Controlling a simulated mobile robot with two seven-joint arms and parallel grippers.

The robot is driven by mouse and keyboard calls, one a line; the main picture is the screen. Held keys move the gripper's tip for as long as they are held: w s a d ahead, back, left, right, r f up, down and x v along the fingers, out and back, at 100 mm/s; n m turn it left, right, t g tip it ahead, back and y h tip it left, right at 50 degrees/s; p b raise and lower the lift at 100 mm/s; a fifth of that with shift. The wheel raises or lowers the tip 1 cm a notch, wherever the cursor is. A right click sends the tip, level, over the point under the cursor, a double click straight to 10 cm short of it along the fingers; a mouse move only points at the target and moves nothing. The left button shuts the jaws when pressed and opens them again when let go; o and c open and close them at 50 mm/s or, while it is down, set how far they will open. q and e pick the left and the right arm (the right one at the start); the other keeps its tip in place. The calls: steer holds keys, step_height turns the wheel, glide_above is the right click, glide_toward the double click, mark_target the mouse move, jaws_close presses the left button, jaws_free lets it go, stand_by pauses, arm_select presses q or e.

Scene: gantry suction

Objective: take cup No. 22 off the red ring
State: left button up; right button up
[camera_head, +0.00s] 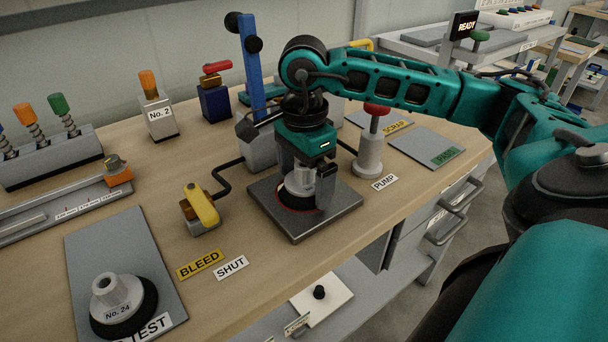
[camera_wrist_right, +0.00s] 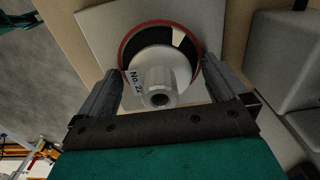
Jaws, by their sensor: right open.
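Cup No. 22 (camera_head: 299,184) is a pale grey suction cup with a hub, standing on the red ring (camera_head: 287,207) of a grey plate (camera_head: 330,220). In the right wrist view the cup (camera_wrist_right: 165,75) shows its number label, and the red ring (camera_wrist_right: 124,47) curves around its base. My right gripper (camera_head: 304,190) points down over the cup. Its open fingers (camera_wrist_right: 162,92) stand on either side of the hub, with gaps visible between fingers and hub. The gripper partly hides the cup in the head view. My left gripper is not in view.
A red-knobbed pump (camera_head: 369,150) stands close right of the plate. A yellow bleed lever (camera_head: 202,205) is to the left. Cup No. 24 (camera_head: 118,299) sits on the test plate (camera_head: 100,237). Scrap and pass plates (camera_head: 420,147) lie to the right. A blue post (camera_head: 251,70) rises behind.

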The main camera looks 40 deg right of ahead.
steer(key=c, duration=0.9)
steer(key=shift+r, duration=0.1)
